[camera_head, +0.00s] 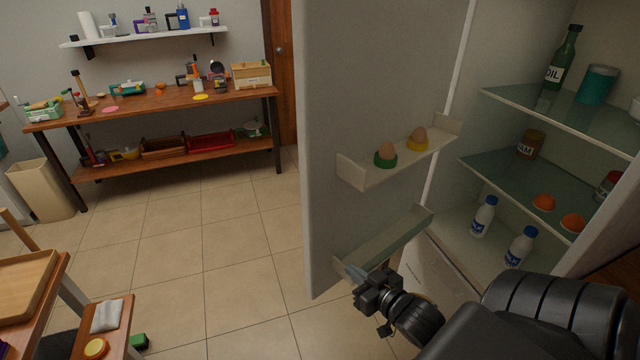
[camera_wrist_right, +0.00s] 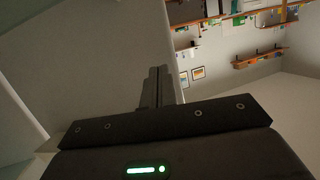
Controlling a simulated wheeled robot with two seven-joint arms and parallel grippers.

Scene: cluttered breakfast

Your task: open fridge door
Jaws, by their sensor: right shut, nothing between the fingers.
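The fridge door (camera_head: 370,95) stands wide open in the head view, its inner side facing me, with an upper shelf (camera_head: 402,163) holding two eggs in cups and an empty lower shelf (camera_head: 392,240). The open fridge interior (camera_head: 520,165) is to its right. My right gripper (camera_head: 362,287) is shut and empty, in front of the door's lower shelf; I cannot tell whether it touches. In the right wrist view, the closed fingers (camera_wrist_right: 156,88) point toward a pale panel (camera_wrist_right: 90,60). My left gripper is not in view.
A wooden workbench (camera_head: 160,100) stands by the far wall. A wooden table (camera_head: 50,300) is at lower left. Tiled floor (camera_head: 220,240) between is clear.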

